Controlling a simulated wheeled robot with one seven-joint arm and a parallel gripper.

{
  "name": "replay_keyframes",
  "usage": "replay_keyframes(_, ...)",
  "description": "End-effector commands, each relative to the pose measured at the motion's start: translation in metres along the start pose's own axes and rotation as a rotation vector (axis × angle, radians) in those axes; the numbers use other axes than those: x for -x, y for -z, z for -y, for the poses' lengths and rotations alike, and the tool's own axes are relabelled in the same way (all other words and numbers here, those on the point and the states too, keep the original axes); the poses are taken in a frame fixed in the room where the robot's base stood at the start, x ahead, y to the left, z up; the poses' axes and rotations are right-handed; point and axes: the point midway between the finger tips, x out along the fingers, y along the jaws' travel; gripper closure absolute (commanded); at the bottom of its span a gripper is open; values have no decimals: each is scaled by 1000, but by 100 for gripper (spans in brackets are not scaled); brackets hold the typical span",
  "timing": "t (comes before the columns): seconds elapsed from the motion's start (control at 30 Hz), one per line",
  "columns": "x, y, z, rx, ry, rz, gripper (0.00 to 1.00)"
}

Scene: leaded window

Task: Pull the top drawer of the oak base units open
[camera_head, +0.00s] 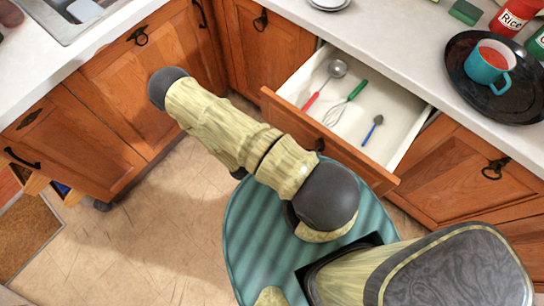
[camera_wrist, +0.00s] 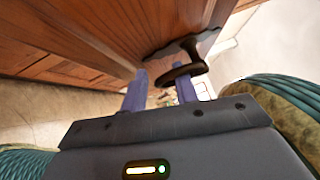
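The top drawer (camera_head: 372,166) of the oak units is pulled well out, its pale inside showing. Its dark handle (camera_head: 320,144) shows only in small part in the head view, beside my arm. In the wrist view, the dark curved handle (camera_wrist: 190,68) stands off the wooden drawer front (camera_wrist: 112,32). My gripper (camera_wrist: 162,84) is at the handle with its two fingers apart. The handle's bar crosses at the right finger and reaches into the gap; I cannot tell whether the fingers touch it. In the head view my arm hides the gripper.
The drawer holds a red-handled ladle (camera_head: 325,82), a green-handled whisk (camera_head: 345,102) and a blue spoon (camera_head: 373,129). A dark tray (camera_head: 520,112) with a teal mug (camera_head: 487,66) stands on the counter (camera_head: 400,45). Open floor (camera_head: 150,245) lies at the left.

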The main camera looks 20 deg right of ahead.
Motion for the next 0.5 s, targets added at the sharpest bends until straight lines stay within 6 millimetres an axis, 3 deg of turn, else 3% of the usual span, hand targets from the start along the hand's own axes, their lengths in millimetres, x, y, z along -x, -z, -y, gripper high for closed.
replay_keyframes(0.27,28,0,-2,-2,-5,2,71)
replay_keyframes(0.5,75,0,-3,-3,-5,0,71)
